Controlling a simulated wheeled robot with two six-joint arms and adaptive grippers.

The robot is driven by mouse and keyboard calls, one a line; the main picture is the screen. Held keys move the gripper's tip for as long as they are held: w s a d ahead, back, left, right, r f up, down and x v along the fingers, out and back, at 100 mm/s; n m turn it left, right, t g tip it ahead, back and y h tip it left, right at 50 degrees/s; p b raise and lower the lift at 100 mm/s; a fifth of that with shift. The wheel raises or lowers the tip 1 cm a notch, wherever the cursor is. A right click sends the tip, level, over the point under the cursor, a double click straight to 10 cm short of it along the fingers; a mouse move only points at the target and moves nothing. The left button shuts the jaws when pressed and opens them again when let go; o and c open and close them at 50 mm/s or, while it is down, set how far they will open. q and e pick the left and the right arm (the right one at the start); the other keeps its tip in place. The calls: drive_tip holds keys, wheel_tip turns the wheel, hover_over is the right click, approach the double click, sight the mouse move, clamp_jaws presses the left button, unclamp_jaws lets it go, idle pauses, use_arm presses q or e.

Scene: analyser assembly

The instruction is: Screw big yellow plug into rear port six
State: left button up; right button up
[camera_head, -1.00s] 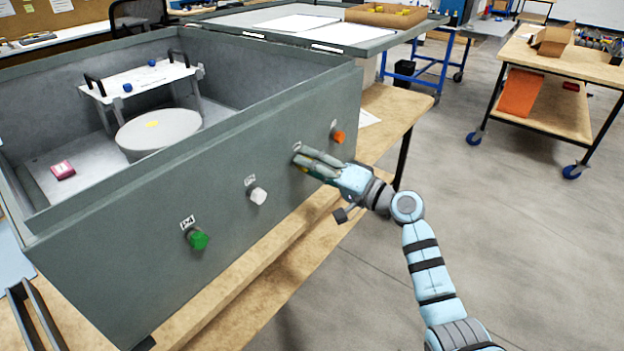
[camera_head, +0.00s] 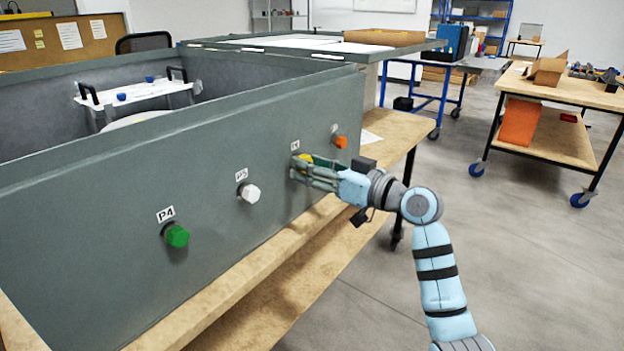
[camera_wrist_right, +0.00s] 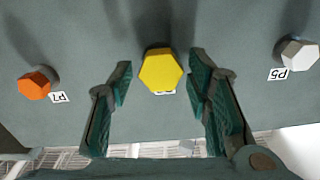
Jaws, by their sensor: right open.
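The big yellow hexagonal plug (camera_wrist_right: 161,70) sits at a port in the grey box wall, between the orange and white plugs. In the head view the yellow plug (camera_head: 307,157) is partly covered by my fingers. A label below it is mostly hidden. My right gripper (camera_wrist_right: 160,82) is open, with one finger on each side of the plug and visible gaps between. In the head view the right gripper (camera_head: 300,171) is at the wall. How deep the plug is seated cannot be told. My left gripper is not in view.
An orange plug (camera_head: 341,142) is at P7, a white plug (camera_head: 250,193) at P5 and a green plug (camera_head: 177,236) at P4. The grey box (camera_head: 100,240) stands on a wooden bench (camera_head: 250,290). Open floor lies to the right.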

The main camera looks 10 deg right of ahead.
drive_tip(key=n+b, duration=0.5)
drive_tip(key=n, duration=0.2)
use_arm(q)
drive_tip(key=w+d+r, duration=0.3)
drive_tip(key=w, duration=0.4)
use_arm(e)
clamp_jaws()
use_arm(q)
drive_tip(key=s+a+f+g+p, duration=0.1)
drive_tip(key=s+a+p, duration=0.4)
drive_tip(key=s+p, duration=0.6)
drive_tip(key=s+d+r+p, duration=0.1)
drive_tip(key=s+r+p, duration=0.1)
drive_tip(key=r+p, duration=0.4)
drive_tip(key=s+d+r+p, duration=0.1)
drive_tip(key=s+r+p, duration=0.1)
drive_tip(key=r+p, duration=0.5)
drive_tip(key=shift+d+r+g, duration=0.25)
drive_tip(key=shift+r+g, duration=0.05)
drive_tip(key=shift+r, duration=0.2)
use_arm(e)
drive_tip(key=shift+w+m, duration=0.1)
drive_tip(key=shift+m, duration=12.9)
